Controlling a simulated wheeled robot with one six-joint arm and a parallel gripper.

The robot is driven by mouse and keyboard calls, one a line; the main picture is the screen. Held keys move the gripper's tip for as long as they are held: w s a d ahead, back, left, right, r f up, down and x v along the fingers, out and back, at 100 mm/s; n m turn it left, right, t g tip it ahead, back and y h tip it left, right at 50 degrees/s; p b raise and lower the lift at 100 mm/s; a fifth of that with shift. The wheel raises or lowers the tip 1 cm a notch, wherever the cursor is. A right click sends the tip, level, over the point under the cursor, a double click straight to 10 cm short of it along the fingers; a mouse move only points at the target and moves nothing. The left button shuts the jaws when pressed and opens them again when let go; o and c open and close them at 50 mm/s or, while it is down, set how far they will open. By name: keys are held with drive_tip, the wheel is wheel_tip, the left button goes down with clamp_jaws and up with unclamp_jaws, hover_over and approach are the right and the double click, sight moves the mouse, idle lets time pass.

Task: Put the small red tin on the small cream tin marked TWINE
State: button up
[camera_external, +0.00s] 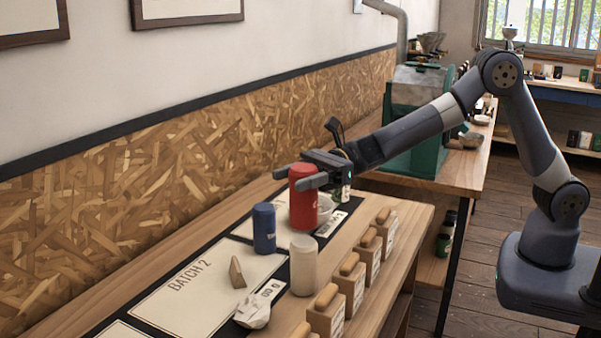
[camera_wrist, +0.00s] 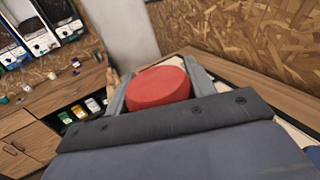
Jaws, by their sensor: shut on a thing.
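My gripper (camera_external: 302,178) is shut on the small red tin (camera_external: 303,208), with one finger on each side near its top. The red tin is upright, and its round lid also shows between the fingers in the wrist view (camera_wrist: 158,88). A small cream tin (camera_external: 304,266) stands upright at the front of the bench, nearer the camera than the red tin. In the external view, the red tin's lower edge appears just above the cream tin's top. I cannot tell the gap between them. No TWINE lettering is readable on the cream tin.
A blue tin (camera_external: 264,229) stands left of the red tin. A white bowl (camera_external: 326,207) is partly hidden behind the red tin. A wooden wedge (camera_external: 237,272) and a crumpled pale bag (camera_external: 252,312) lie nearby. Several wooden boxes (camera_external: 350,290) line the bench's front edge.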

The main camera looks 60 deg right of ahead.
sight(292, 198)
drive_tip(key=shift+f, duration=1.95)
drive_tip(key=shift+f, duration=0.1)
drive_tip(key=o, duration=1.1)
drive_tip(key=shift+o, duration=0.2)
drive_tip(key=shift+s+d, duration=0.1)
drive_tip(key=shift+d, duration=0.3)
drive_tip(key=b+v, duration=0.2)
drive_tip(key=v, duration=0.9)
drive_tip(key=shift+s, duration=0.15)
drive_tip(key=shift+o, duration=0.4)
drive_tip(key=shift+d, duration=0.1)
